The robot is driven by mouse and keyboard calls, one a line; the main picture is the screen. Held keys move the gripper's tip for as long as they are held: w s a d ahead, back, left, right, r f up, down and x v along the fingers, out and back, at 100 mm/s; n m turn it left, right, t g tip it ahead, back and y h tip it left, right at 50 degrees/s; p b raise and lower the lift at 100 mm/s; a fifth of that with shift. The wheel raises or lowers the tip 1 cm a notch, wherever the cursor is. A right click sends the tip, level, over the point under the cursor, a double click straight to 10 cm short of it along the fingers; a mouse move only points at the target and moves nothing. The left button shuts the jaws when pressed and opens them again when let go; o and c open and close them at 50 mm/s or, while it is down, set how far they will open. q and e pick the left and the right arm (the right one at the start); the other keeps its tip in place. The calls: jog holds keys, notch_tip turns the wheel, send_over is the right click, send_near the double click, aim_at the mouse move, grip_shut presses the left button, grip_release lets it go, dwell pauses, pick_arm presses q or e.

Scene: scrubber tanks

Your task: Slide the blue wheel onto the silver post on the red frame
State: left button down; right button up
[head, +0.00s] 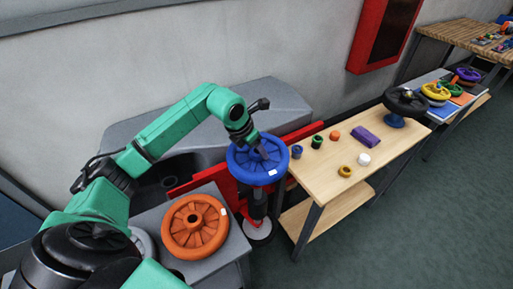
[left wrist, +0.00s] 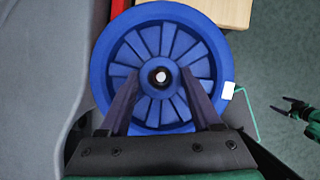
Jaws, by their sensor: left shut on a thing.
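The blue wheel (head: 257,160) is in my left gripper (head: 261,147), held roughly level over the end of the red frame (head: 210,172). In the left wrist view the two fingers of my left gripper (left wrist: 158,82) reach over the wheel (left wrist: 103,65) to either side of its hub. A bright round tip, apparently the silver post (left wrist: 161,77), shows inside the hub hole, about centred. How far the wheel is down on the post cannot be told. My right gripper (left wrist: 296,108) shows only in the left wrist view, empty with its fingers apart.
An orange wheel (head: 194,227) lies on a grey surface at the front left. A wooden table (head: 326,178) to the right holds small coloured parts, a purple block (head: 368,139) and a black wheel (head: 405,102). A dark column with a pale disc (head: 258,231) stands below the blue wheel.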

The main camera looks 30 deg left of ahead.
aim_at(256, 161)
pick_arm(q)
jog(key=shift+f+b, duration=0.8)
jog(key=shift+f, duration=0.05)
jog(key=shift+f+b, duration=1.1)
jog(key=shift+f, duration=0.3)
dwell(0.8)
jog(key=shift+f+b, duration=0.9)
jog(key=shift+b, duration=0.3)
dwell(2.4)
dwell(0.3)
jog(key=shift+c, duration=0.4)
grip_release()
jog(key=shift+o, duration=0.4)
jog(key=shift+f, duration=0.1)
jog(key=shift+r, duration=0.2)
